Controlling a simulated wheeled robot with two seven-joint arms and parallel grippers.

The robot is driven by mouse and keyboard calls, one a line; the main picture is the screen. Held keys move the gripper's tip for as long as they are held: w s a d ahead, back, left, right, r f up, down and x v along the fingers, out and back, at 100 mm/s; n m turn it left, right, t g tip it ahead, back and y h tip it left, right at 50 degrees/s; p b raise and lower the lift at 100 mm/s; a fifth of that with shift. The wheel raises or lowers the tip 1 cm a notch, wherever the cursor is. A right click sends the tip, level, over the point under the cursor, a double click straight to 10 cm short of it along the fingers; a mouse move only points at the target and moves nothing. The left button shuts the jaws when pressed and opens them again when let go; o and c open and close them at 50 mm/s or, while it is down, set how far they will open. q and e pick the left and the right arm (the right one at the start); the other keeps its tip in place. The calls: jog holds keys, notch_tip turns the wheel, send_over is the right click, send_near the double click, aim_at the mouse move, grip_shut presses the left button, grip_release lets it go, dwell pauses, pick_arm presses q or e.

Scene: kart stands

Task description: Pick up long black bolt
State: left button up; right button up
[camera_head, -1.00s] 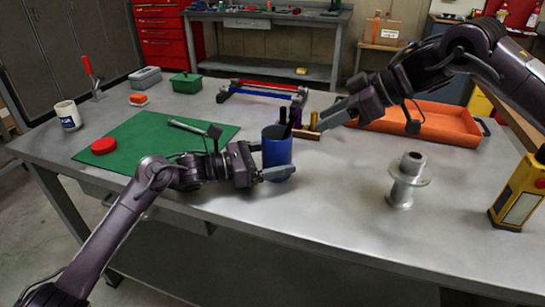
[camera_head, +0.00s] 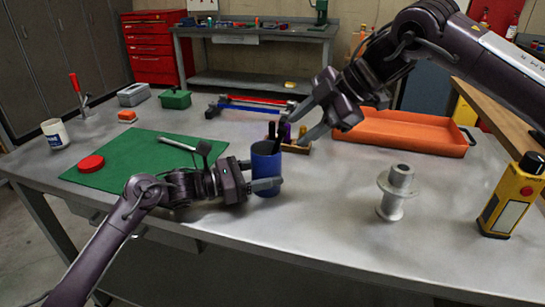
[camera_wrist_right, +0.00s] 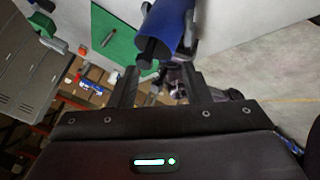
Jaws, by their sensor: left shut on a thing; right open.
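My left gripper (camera_head: 262,186) is shut on the cup from the left. My right gripper (camera_head: 299,126) is open above and to the right of the cup. In the right wrist view, the bolt's end shows between the two fingers, but contact cannot be told.
An orange tray (camera_head: 415,133) lies behind right, a metal spool (camera_head: 396,190) front right. A yellow-black device (camera_head: 512,200) stands at the right edge. A green mat (camera_head: 125,158) lies left.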

aim_at(283, 128)
notch_tip(283, 128, up, 8)
jog(key=f+n+t+h, duration=0.1)
jog(key=n+h, duration=0.3)
jog(key=n, duration=1.1)
jog(key=shift+n, duration=0.3)
jog(key=x, duration=1.1)
jog(key=shift+s+a+f, duration=0.1)
jog(key=shift+a+f, duration=0.05)
jog(key=shift+f, duration=0.05)
grip_shut()
